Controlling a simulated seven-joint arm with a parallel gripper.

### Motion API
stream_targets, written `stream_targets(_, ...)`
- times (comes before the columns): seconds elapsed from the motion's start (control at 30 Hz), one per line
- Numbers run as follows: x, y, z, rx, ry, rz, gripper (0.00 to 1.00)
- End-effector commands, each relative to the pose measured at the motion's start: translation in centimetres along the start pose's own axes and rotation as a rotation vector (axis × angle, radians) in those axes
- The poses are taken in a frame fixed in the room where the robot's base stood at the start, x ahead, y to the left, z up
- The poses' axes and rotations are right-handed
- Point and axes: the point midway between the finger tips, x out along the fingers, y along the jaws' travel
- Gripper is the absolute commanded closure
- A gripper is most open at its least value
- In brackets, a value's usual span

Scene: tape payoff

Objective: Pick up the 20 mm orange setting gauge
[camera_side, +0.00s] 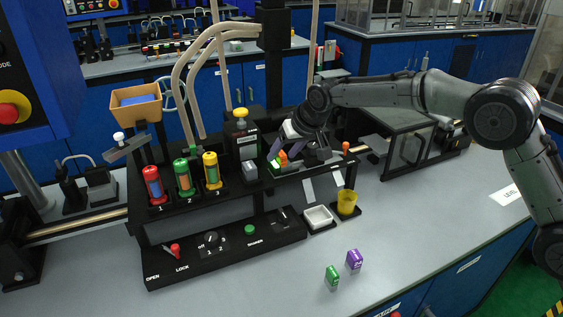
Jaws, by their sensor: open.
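My gripper (287,153) is low over the black shelf of the station, right of the grey block unit. Its fingers are apart. A small orange block (283,158), which looks like the orange setting gauge, shows between or just behind the fingers. I cannot tell whether they touch it. Its size marking is not readable, and the gripper partly hides it. A green and white piece (274,167) sits just left of and below the orange block.
A purple block (354,259) and a green block (333,277) stand on the grey bench in front. A white tray (318,217) and a yellow cup (347,203) stand below the shelf. Red, green and yellow canisters (184,178) stand left. The front right bench is mostly clear.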

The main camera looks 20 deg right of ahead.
Motion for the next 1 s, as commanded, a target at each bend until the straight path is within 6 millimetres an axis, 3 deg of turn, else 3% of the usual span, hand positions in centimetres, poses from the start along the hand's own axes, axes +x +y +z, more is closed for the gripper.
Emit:
stream_targets(0.03, 0.0, 0.0, 0.0, 0.000, 0.000, 0.000, 0.42)
stream_targets(0.37, 0.0, 0.0, 0.0, 0.000, -0.001, 0.000, 1.00)
stream_targets(0.83, -0.2, 0.0, -0.1, 0.000, 0.001, 0.000, 1.00)
stream_targets(1.0, -1.2, -0.3, -0.8, 0.000, 0.005, -0.002, 1.00)
